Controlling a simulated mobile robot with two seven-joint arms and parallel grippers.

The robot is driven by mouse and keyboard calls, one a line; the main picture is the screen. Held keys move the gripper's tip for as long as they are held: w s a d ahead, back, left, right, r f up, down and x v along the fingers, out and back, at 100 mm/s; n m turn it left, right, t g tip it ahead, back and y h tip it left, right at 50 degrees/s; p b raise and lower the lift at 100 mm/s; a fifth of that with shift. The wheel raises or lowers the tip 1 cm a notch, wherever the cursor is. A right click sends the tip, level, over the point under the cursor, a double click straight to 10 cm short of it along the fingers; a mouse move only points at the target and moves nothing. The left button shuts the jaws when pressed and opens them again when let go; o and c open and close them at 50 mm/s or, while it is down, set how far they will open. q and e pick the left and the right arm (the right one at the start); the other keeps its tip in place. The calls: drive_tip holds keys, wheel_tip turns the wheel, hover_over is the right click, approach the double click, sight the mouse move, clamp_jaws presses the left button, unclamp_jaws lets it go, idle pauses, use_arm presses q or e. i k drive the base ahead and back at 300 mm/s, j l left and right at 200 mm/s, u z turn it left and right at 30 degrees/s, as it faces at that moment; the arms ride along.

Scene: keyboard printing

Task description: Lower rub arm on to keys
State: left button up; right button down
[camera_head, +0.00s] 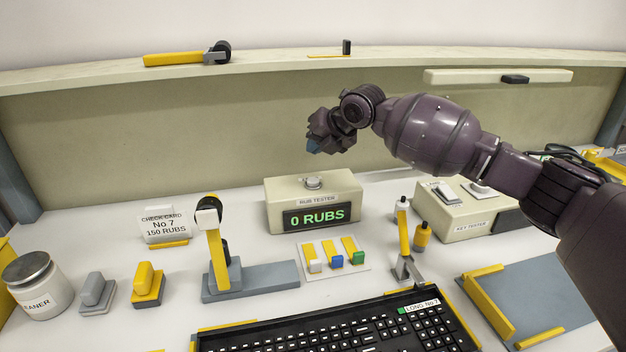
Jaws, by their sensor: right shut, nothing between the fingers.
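My right gripper (320,140) is shut and empty, in the air above and behind the rub tester (268,200), whose display reads 0 RUBS. A black keyboard (330,335) lies at the front, labelled LONG No 7. Two yellow arms stand raised: a slim one (404,232) with a white tip on a grey bracket by the keyboard's rear edge, and a thicker one (217,262) with a white block and black rollers on a grey-blue base. I cannot tell which is the rub arm. Neither touches the keys. My left gripper is out of view.
A cleaner jar (35,285) and two stamp-like blocks stand at left. A small card with coloured tabs (334,258) lies before the tester. The key tester (465,207) and a grey tray (545,300) are at right.

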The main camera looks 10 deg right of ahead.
sight(209, 215)
drive_tip(key=k, duration=1)
